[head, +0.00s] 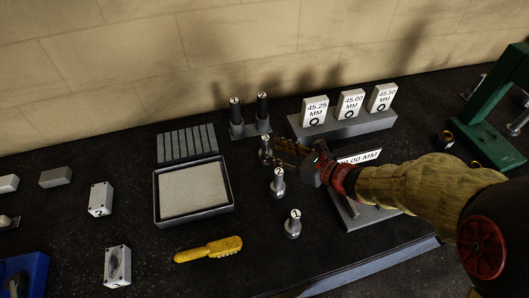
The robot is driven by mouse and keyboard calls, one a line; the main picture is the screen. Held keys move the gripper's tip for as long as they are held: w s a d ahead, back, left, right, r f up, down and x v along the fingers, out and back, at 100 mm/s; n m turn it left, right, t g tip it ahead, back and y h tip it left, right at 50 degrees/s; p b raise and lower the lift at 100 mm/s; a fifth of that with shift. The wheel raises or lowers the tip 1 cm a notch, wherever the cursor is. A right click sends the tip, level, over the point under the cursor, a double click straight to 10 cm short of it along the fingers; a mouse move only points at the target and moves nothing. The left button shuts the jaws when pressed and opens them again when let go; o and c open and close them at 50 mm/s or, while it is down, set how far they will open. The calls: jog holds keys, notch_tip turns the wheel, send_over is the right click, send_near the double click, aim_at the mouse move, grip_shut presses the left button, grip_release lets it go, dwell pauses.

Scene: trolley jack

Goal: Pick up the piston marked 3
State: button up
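Three small grey metal pistons stand upright in a slanting row on the dark bench. The nearest piston (293,226) has a white top mark that looks like 1. The middle piston (277,186) has a top mark that looks like 2. The farthest piston (265,150) has a pale top mark too small to read surely; it may be the 3. My gripper (276,148) reaches in from the right, its fingertips right beside the farthest piston. I cannot tell whether they touch it or how far apart they are.
A holder with two dark cylinders (249,129) stands behind the farthest piston. A grey tray (157,201) is to the left, a yellow-handled brush (208,249) in front. A block with size labels (343,124) stands at the back right, a green frame (491,143) at far right.

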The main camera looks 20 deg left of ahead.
aim_at(268, 148)
jog(key=b+x, duration=0.1)
jog(key=x, duration=0.3)
jog(key=shift+w+a, duration=0.15)
jog(key=shift+a, duration=0.05)
jog(key=shift+c, duration=0.9)
jog(key=c, duration=0.7)
jog(key=shift+d, duration=0.1)
grip_shut()
